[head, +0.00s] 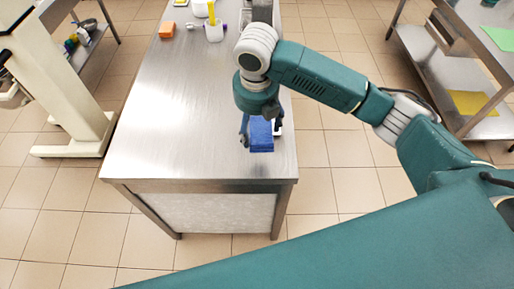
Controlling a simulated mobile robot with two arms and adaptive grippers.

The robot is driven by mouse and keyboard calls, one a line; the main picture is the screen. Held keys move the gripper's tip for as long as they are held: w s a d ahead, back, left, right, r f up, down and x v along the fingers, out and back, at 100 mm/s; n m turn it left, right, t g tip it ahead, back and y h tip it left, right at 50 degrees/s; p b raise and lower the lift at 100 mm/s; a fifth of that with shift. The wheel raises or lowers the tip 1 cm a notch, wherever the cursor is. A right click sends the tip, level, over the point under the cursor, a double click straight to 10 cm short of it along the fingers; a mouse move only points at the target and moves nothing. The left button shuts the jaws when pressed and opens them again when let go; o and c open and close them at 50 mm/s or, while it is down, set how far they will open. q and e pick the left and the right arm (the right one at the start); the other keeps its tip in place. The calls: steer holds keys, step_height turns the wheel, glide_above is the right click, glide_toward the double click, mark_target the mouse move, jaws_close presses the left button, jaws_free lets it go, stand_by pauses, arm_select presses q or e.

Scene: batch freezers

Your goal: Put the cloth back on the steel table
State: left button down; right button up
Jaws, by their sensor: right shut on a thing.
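The blue cloth (261,137) is at the right side of the steel table (160,120), close to its right edge and toward the near end. My right gripper (259,133) is shut on the cloth, coming down on it from above. The cloth looks folded into a small block. I cannot tell whether its underside touches the table top. My left gripper is not in view.
The table's near left half is bare. Another steel table (450,70) with green and yellow cloths stands at right.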

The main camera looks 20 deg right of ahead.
step_height(320, 180, down, 8)
steer(key=shift+s+r+p, duration=0.1)
steer(key=shift+p, duration=0.75)
step_height(320, 180, down, 4)
steer(key=shift+f+p, duration=0.1)
steer(key=shift+p, duration=0.5)
steer(key=shift+f, duration=0.15)
steer(key=o, duration=1)
steer(key=shift+c, duration=0.2)
steer(key=shift+o, duration=0.3)
steer(key=r+b, duration=0.1)
steer(key=r, duration=0.2)
steer(key=r+b, duration=0.1)
steer(key=r, duration=0.3)
steer(key=s+r+b, duration=0.1)
steer(key=r+b, duration=0.1)
steer(key=r, duration=0.2)
steer(key=shift+a, duration=0.25)
steer(key=shift+s+r, duration=0.15)
steer(key=shift+r, duration=0.35)
